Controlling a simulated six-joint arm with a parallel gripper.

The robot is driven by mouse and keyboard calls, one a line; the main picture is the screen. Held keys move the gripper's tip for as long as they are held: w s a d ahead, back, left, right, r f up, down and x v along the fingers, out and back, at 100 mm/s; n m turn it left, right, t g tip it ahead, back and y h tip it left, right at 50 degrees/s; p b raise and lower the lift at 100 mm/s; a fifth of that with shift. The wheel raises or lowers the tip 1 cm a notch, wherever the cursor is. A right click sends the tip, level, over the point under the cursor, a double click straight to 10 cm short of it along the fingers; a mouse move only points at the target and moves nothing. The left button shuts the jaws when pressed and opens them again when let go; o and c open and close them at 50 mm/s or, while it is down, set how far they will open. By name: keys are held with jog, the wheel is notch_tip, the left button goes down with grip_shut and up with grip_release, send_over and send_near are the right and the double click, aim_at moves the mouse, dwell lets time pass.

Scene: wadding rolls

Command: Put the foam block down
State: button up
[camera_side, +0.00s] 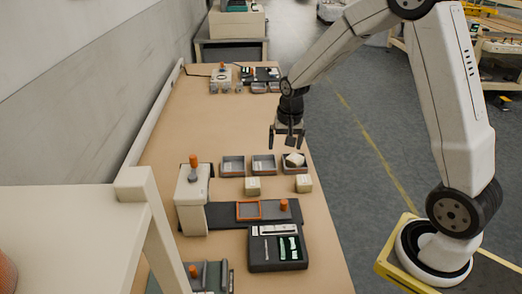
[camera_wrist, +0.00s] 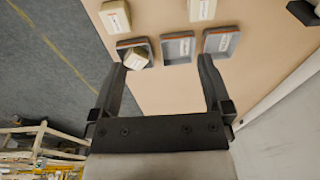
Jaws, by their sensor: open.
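A cream foam block (camera_side: 294,159) sits tilted in the right-hand of three small grey trays (camera_side: 305,168) in the side view. In the wrist view the same block (camera_wrist: 137,60) leans in its tray (camera_wrist: 122,44), near the left fingertip. My gripper (camera_side: 286,143) is open above the table's right side, near that tray. In the wrist view my gripper (camera_wrist: 164,64) has its fingers spread wide with nothing between them. Two similar cream blocks, one left (camera_side: 253,186) and one right (camera_side: 303,183), stand on the table in front of the trays.
The middle tray (camera_side: 263,170) and left tray (camera_side: 232,171) look empty. A white post-like fixture (camera_side: 193,205) with an orange knob stands at left. A dark toolbox (camera_side: 262,264) lies in front. The table beyond the trays is mostly bare up to devices at the far end.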

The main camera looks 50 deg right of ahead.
jog(key=s+a+n+t, duration=0.1)
jog(key=s+a+n, duration=0.7)
jog(key=s, duration=0.6)
jog(key=shift+a+r+n, duration=0.4)
jog(key=shift+a+r, duration=0.05)
jog(key=shift+a, duration=0.8)
